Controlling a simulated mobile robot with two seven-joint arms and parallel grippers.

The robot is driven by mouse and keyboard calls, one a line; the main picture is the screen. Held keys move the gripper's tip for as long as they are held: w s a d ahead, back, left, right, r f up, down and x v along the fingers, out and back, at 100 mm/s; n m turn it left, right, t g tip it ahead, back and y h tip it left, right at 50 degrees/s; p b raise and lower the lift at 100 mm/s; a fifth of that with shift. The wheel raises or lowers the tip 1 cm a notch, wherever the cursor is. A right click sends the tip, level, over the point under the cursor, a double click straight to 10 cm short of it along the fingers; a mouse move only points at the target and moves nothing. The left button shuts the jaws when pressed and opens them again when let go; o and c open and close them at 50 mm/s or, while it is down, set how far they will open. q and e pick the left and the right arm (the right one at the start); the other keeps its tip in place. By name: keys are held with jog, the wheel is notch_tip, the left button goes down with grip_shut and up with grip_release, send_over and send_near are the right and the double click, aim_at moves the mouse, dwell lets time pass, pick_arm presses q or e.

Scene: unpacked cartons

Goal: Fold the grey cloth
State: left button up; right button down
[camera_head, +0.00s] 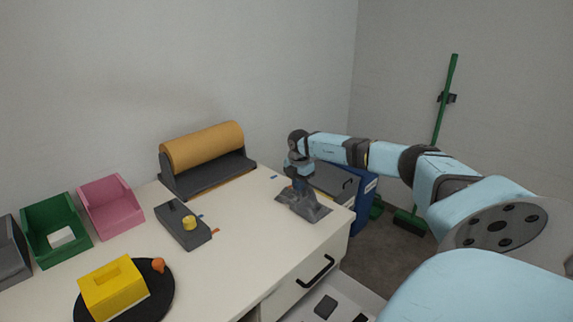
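The grey cloth (311,211) lies at the right end of the white worktop, near its front corner. It looks rumpled, with a raised part at its left under my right gripper (296,187). My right arm reaches in from the right, and the gripper points down at the cloth, apparently touching it. The fingertips are small and blend with the grey cloth, so I cannot tell whether they are shut on it. My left gripper is not in view.
A brown roll on a dark holder (204,155) stands at the back. A dark box with a yellow knob (184,226), a yellow block (113,287) on a black disc, and green (43,220) and pink (109,206) bins stand left. An open drawer (303,309) sticks out below.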

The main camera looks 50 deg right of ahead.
aim_at(307, 200)
jog(key=d+f+b, duration=0.3)
jog(key=d+f, duration=0.1)
jog(key=f, duration=0.1)
jog(key=shift+s+d+f+b, duration=0.1)
jog(key=shift+d+f+b, duration=0.15)
jog(key=shift+b, duration=0.1)
jog(key=shift+d+f, duration=0.25)
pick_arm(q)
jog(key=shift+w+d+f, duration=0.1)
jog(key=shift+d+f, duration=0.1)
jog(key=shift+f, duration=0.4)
pick_arm(e)
jog(key=shift+s, duration=0.1)
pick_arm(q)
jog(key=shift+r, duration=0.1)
pick_arm(e)
jog(key=shift+c, duration=2.2)
grip_release()
jog(key=shift+o, duration=0.8)
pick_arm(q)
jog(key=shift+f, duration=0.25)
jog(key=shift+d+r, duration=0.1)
pick_arm(e)
jog(key=shift+d, duration=0.1)
